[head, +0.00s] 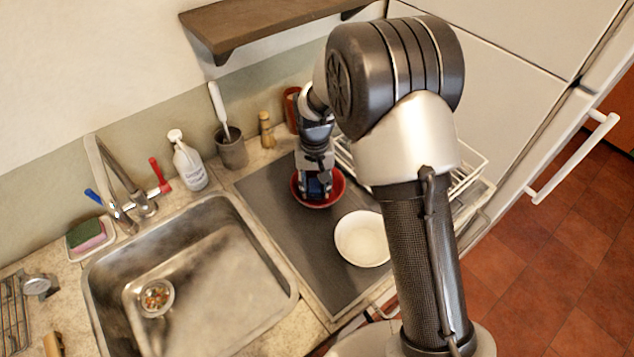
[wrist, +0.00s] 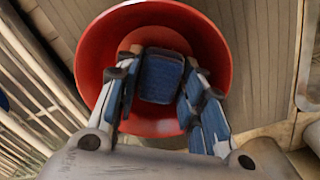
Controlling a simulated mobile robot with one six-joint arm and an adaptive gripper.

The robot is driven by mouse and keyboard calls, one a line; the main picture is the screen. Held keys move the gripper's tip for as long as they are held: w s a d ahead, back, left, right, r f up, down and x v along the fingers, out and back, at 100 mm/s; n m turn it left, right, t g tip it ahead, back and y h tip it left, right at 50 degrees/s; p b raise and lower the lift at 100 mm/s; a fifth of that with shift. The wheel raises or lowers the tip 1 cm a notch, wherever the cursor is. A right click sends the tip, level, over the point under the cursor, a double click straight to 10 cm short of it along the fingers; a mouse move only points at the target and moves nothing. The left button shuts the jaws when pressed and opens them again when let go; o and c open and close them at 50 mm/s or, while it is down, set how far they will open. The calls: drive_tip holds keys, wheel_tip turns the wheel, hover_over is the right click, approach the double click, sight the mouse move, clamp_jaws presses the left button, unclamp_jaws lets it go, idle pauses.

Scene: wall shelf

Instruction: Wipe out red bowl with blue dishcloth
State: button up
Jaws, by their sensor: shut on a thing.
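The red bowl (head: 338,186) stands on the dark grey mat beside the sink, and its inside fills much of the wrist view (wrist: 212,45). My gripper (head: 316,190) reaches down into the bowl from above. It is shut on the blue dishcloth (wrist: 161,76), which shows as a folded blue pad between the fingers, over the bowl's middle. Blue also shows along both fingers in the wrist view. The fingers hide part of the bowl's inside, and I cannot tell whether the cloth touches the bottom.
A white bowl (head: 362,239) stands close by on the mat (head: 290,222). A white wire rack (head: 468,170) lies to the right, partly behind my arm. The steel sink (head: 215,275) is at left. A grey cup with a brush (head: 231,150) and a bottle (head: 188,162) stand along the wall.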

drive_tip(key=shift+s+d, duration=0.3)
drive_tip(key=shift+s, duration=0.2)
drive_tip(key=shift+d, duration=0.2)
drive_tip(key=shift+w+d+p, duration=0.2)
drive_tip(key=shift+w+p, duration=0.1)
drive_tip(key=shift+w, duration=0.1)
drive_tip(key=shift+w+a, duration=0.1)
drive_tip(key=shift+w, duration=0.05)
drive_tip(key=shift+w+a, duration=0.15)
drive_tip(key=shift+w, duration=0.05)
drive_tip(key=shift+a, duration=0.2)
drive_tip(key=shift+s+a+p, duration=0.3)
drive_tip(key=shift+s, duration=0.1)
drive_tip(key=shift+s+d, duration=0.15)
drive_tip(key=shift+s, duration=0.1)
